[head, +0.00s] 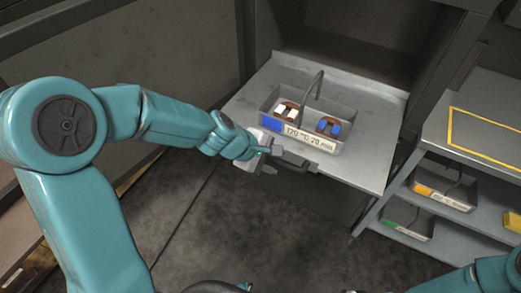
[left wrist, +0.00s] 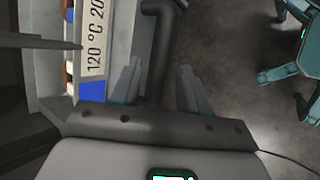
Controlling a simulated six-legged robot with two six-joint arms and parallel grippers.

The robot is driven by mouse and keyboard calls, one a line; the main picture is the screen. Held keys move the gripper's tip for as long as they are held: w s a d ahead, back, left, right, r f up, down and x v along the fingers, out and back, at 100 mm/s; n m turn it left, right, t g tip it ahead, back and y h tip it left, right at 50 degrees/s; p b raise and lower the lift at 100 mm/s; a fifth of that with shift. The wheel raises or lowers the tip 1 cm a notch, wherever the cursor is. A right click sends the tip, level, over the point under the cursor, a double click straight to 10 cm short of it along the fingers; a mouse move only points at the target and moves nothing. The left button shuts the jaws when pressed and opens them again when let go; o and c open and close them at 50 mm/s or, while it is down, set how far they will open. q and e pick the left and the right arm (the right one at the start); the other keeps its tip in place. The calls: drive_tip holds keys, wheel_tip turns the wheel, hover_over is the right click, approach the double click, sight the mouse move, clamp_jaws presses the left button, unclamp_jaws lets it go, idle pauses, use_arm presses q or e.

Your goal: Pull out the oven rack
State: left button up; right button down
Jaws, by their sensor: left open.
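The oven rack (head: 372,122) is a flat grey shelf that sticks out of the dark oven opening (head: 345,35). A dark bar handle (head: 298,162) is on its front edge and also shows in the left wrist view (left wrist: 160,45). My left gripper (head: 274,151) is at the left part of this handle. In the left wrist view its open fingers (left wrist: 160,82) appear on either side of the bar; I cannot tell whether they touch it. Part of the handle is hidden behind the gripper. Only a piece of my right arm shows at the lower right; its gripper is out of view.
A grey carrier (head: 318,146) labelled "120 °C 20 min" stands on the rack with blue, white and brown parts inside. A shelf unit (head: 440,130) with bins stands close on the right. The dark floor (head: 240,220) before the rack is mostly clear.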

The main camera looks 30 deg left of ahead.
use_arm(q)
drive_tip(key=p+v, duration=0.4)
drive_tip(key=v, duration=1.1)
drive_tip(key=shift+s+a+r, duration=0.2)
drive_tip(key=shift+r, duration=0.1)
drive_tip(key=s+d+f+m+g, duration=0.2)
drive_tip(key=s+d+f+m, duration=0.2)
drive_tip(key=f, duration=0.6)
drive_tip(key=s+d+f+m+g, duration=0.1)
drive_tip(key=s+d+f+m, duration=0.3)
drive_tip(key=f, duration=0.7)
drive_tip(key=s+d+f+m+g, duration=0.2)
drive_tip(key=f+m, duration=0.4)
drive_tip(key=f, duration=0.5)
drive_tip(key=s+d, duration=0.1)
drive_tip(key=d, duration=0.1)
drive_tip(key=shift+s+d+f+g+y, duration=0.15)
drive_tip(key=shift+s+d+g+y, duration=0.15)
drive_tip(key=shift+s+y, duration=0.1)
